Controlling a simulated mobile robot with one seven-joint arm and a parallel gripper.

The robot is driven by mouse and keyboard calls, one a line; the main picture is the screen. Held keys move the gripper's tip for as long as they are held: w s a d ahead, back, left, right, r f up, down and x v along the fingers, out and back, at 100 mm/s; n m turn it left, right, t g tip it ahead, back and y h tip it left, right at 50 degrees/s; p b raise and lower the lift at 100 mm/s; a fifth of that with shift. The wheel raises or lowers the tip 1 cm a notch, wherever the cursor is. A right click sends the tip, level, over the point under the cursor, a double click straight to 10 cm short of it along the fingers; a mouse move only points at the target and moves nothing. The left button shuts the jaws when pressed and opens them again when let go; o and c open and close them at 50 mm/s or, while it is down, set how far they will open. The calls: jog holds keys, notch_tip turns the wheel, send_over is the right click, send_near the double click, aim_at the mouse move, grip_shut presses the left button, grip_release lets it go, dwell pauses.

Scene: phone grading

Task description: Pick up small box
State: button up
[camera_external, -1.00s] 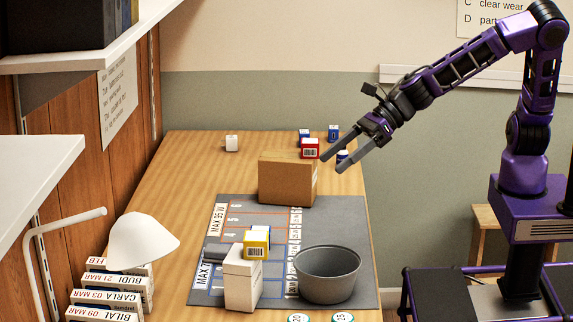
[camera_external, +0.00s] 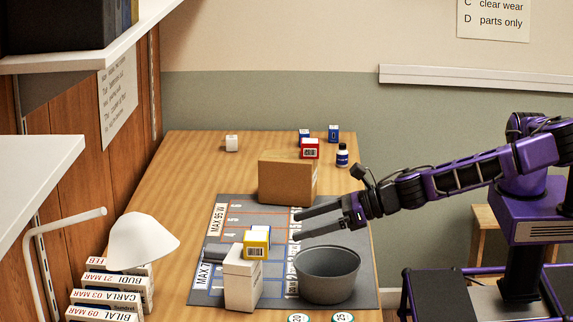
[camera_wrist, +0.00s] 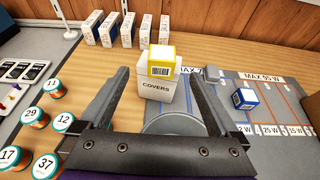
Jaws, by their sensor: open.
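My gripper (camera_external: 297,226) is open and empty above the mat, beside and above the grey bowl; its two fingers also show in the wrist view (camera_wrist: 157,77). Which box the task calls small is not clear. A yellow-and-white box (camera_external: 257,243) appears to rest at the top of a white box marked COVERS (camera_external: 240,282). In the wrist view the yellow box (camera_wrist: 160,60) lies beyond and between the fingertips. A small blue box (camera_wrist: 244,98) stands on the mat to the right of the right finger. A red-and-white box (camera_external: 310,148) stands at the far end.
The grey bowl (camera_external: 327,282) stands close below my gripper. A brown carton (camera_external: 285,180) stands on the grey mat (camera_external: 350,212). A lamp (camera_external: 142,243) and upright labelled boxes (camera_external: 122,290) are at left.

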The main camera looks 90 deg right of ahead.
aim_at(263, 237)
jog(key=x, duration=0.9)
jog(key=shift+d+x, duration=0.2)
jog(key=shift+x, duration=2.4)
jog(key=shift+r, duration=0.15)
grip_shut()
